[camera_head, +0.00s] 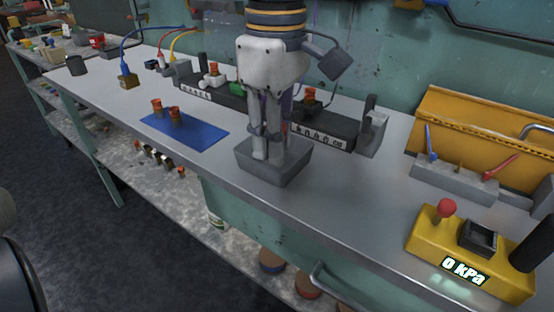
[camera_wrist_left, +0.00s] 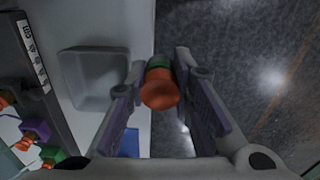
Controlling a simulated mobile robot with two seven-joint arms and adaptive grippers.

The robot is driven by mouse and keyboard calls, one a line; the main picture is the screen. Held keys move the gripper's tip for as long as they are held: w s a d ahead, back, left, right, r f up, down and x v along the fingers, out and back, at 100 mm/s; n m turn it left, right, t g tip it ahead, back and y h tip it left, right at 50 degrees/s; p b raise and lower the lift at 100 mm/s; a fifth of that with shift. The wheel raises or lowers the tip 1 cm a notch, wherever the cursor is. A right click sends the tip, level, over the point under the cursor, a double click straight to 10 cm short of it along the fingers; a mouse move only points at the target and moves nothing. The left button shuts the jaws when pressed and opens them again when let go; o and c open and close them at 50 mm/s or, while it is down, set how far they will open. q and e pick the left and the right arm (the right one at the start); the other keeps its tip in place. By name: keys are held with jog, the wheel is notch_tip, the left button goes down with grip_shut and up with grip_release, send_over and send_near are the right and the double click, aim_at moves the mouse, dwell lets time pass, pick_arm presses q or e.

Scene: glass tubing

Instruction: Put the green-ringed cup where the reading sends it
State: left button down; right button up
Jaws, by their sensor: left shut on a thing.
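My left gripper (camera_head: 266,155) hangs with its fingers pointing down in front of the grey open box (camera_head: 262,172) near the bench's front edge. In the left wrist view its fingers (camera_wrist_left: 160,85) are shut on the green-ringed cup (camera_wrist_left: 160,92), which has an orange end and a green ring. I cannot make the cup out in the head view. The box shows to the left of the cup in the wrist view (camera_wrist_left: 95,80), apart from it. The yellow gauge unit (camera_head: 425,244) at the right has a display (camera_head: 465,271) reading "0 kPa". My right gripper is not in view.
A dark labelled rack (camera_head: 342,130) runs behind the gripper, with orange-topped pieces on it. A blue mat (camera_head: 205,138) carries two orange-topped pieces (camera_head: 175,115). A yellow case (camera_head: 470,125) and a grey holder with coloured tools (camera_head: 450,182) stand at the right. Bare bench lies between box and gauge.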

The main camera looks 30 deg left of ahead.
pick_arm(q)
jog(key=shift+r+n, duration=0.4)
jog(key=shift+n, duration=0.3)
jog(key=w+a+f, duration=0.2)
jog(key=w+f, duration=0.1)
jog(key=w+a+f, duration=0.2)
jog(key=w+f, duration=0.1)
jog(key=w, duration=0.1)
jog(key=w+a+f+b, duration=0.1)
jog(key=w+a+f, duration=0.2)
jog(key=w, duration=0.1)
jog(key=shift+a+f, duration=0.1)
jog(key=shift+f, duration=0.2)
notch_tip(320, 180, down, 2)
jog(key=shift+w+a+f, duration=0.1)
jog(key=shift+f, duration=0.5)
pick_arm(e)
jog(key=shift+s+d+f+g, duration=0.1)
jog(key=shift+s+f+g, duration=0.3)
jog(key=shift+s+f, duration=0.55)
pick_arm(q)
jog(key=shift+f, duration=0.1)
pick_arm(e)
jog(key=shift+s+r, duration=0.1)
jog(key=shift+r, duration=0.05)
pick_arm(q)
jog(key=c, duration=1.8)
grip_release()
jog(key=shift+f, duration=0.1)
jog(key=o, duration=0.4)
